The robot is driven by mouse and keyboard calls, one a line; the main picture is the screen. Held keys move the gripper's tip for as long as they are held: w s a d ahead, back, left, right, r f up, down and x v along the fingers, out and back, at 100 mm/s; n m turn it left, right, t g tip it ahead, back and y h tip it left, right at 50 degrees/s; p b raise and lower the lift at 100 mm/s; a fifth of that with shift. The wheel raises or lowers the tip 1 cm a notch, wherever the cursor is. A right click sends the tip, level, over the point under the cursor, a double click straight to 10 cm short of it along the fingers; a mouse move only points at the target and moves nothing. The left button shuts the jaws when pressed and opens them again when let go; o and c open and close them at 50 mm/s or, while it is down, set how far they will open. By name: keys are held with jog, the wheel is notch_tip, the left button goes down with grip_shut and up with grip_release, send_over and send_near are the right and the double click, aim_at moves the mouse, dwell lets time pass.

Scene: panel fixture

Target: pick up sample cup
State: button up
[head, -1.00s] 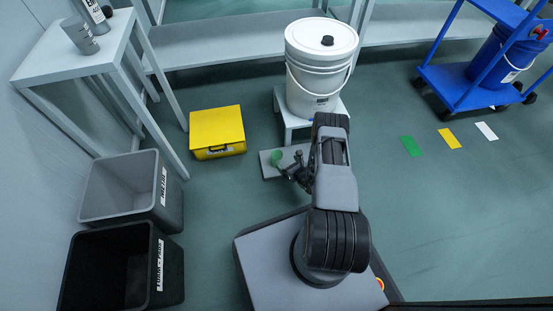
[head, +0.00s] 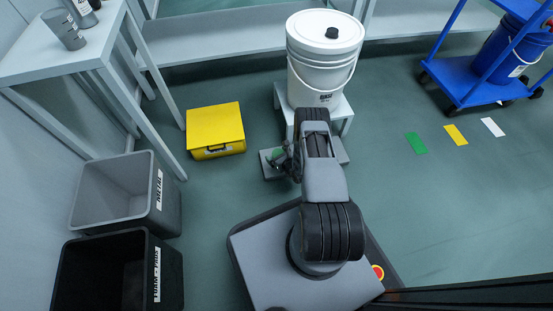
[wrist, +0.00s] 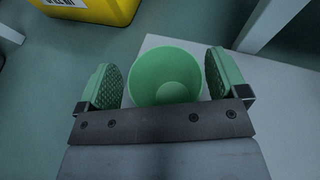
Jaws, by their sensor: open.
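The sample cup (wrist: 165,75) is green, round and open at the top. In the wrist view it stands upright on a light grey plate (wrist: 270,75), between the two green pads of my open gripper (wrist: 165,88).
A yellow case (head: 215,130) lies left of the plate. A white bucket (head: 322,62) stands on a small stool (head: 343,112) behind it. Grey (head: 115,195) and black (head: 120,275) bins stand at left.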

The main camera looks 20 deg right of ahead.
jog(key=shift+s+d, duration=0.1)
jog(key=shift+d, duration=0.2)
jog(key=shift+c, duration=1.1)
jog(key=c, duration=0.7)
jog(key=shift+c, duration=0.2)
